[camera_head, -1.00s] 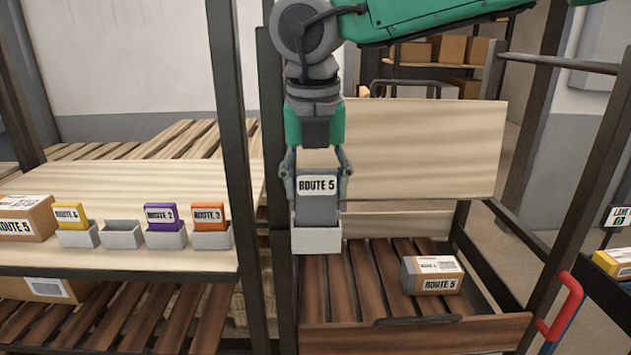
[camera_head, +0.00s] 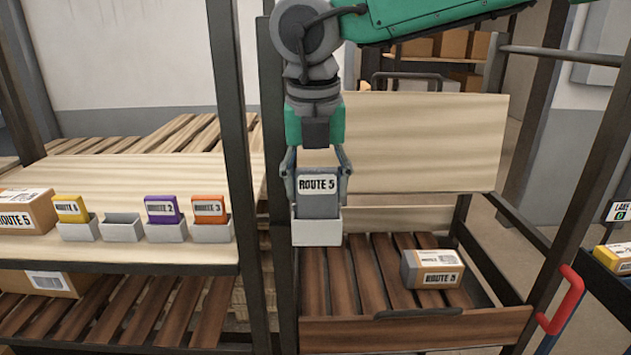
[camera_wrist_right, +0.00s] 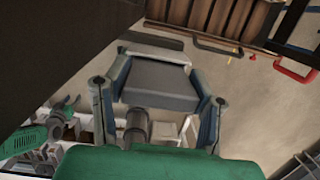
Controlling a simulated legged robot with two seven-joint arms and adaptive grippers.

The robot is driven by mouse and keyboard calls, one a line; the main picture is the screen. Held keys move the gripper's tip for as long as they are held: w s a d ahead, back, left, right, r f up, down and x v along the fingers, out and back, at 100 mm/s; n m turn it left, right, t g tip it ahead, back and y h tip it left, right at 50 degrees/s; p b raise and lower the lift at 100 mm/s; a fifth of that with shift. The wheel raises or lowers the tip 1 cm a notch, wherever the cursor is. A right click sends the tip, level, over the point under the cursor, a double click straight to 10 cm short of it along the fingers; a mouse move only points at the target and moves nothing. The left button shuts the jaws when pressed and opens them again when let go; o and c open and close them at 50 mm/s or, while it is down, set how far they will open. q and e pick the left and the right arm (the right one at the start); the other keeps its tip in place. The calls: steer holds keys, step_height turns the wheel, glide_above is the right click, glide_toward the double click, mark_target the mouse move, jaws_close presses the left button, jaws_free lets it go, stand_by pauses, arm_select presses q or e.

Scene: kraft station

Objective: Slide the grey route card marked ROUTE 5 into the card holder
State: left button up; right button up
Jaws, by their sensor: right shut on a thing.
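The grey route card (camera_head: 318,204) marked ROUTE 5 stands upright with its lower end inside the white card holder (camera_head: 317,231). My right gripper (camera_head: 317,172) comes from above and is shut on the card's upper part, a finger on each side. In the right wrist view the card (camera_wrist_right: 158,84) shows between the fingers of the right gripper (camera_wrist_right: 160,92). How deep the card sits is hidden by the holder's front wall.
A shelf (camera_head: 120,255) at left carries a yellow card (camera_head: 70,209), a purple card (camera_head: 162,209) and an orange card (camera_head: 209,210) in white holders, plus an empty holder (camera_head: 122,228). A ROUTE 5 box (camera_head: 432,269) lies on the slatted cart (camera_head: 350,300). Dark posts (camera_head: 232,150) stand close left.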

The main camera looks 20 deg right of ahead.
steer(key=shift+f, duration=0.7)
steer(key=o, duration=1.1)
steer(key=shift+o, duration=0.2)
